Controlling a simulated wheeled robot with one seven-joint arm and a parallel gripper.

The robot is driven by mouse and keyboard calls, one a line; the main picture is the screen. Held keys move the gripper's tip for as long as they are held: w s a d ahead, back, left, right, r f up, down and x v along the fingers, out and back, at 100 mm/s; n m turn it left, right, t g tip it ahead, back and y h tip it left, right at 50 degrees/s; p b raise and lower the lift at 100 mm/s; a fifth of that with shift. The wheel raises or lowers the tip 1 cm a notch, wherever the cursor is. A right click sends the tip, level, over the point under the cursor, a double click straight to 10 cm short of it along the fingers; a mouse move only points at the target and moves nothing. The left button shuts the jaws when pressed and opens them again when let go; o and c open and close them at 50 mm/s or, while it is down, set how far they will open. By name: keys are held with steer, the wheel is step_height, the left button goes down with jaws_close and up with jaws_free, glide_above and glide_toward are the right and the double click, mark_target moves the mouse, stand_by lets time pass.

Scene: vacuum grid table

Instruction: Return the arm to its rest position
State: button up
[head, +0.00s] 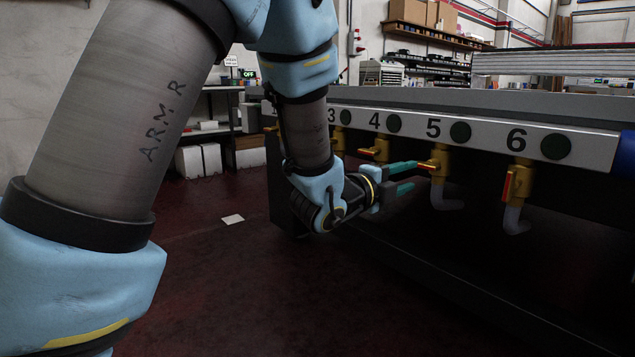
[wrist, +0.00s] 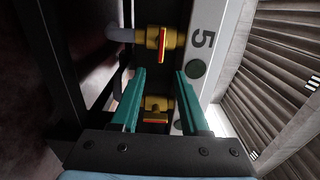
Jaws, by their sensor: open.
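My gripper (head: 416,174) is at the front of the table, below the numbered strip, with its teal fingers apart and nothing between them. In the head view, its upper fingertip appears close to the red-orange handle of valve 5 (head: 438,178); I cannot tell whether they touch. That handle lies sideways. The handle of valve 6 (head: 518,183) hangs down. In the wrist view my gripper (wrist: 160,74) shows both fingers spread. Valve 5 (wrist: 166,41) lies beyond the tips, and valve 6 (wrist: 157,104) shows between the fingers. My arm is bent down toward the table.
The grey table's numbered strip (head: 480,133) carries green discs, with brass valves below it, including valve 4 (head: 377,149). Shelves (head: 212,118) and white boxes (head: 198,160) stand at the back left. The dark red floor (head: 225,285) is mostly clear, with one white sheet (head: 233,219).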

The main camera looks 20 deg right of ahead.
steer(key=w+a+f+n+t+y+p, duration=0.1)
steer(key=w+a+f+n+y, duration=0.3)
steer(key=a, duration=0.4)
steer(key=w+a+f+n+t+y, duration=0.1)
steer(key=w+a+n+t+y, duration=0.15)
steer(key=w+a+n, duration=0.55)
steer(key=w+a+f+n+t+y+p, duration=0.1)
steer(key=w+a+f+n+y, duration=0.3)
steer(key=a, duration=0.5)
steer(key=s+a+f+n+g+y, duration=0.1)
steer(key=s+a+n+g+y, duration=0.2)
steer(key=a, duration=0.5)
steer(key=s+a+f+n+y, duration=0.1)
steer(key=a+n+y, duration=0.1)
steer(key=a+n, duration=0.45)
steer(key=s+a+n+g+y+p, duration=0.2)
steer(key=s+a+n+g, duration=0.4)
steer(key=s+a, duration=0.45)
step_height(320, 180, up, 37)
steer(key=t+p, duration=0.1)
steer(key=p, duration=3.6)
steer(key=shift+w+d+r+p, duration=0.2)
steer(key=shift+w+d+p, duration=0.05)
steer(key=shift+d+p, duration=0.15)
steer(key=shift+n+t, duration=0.25)
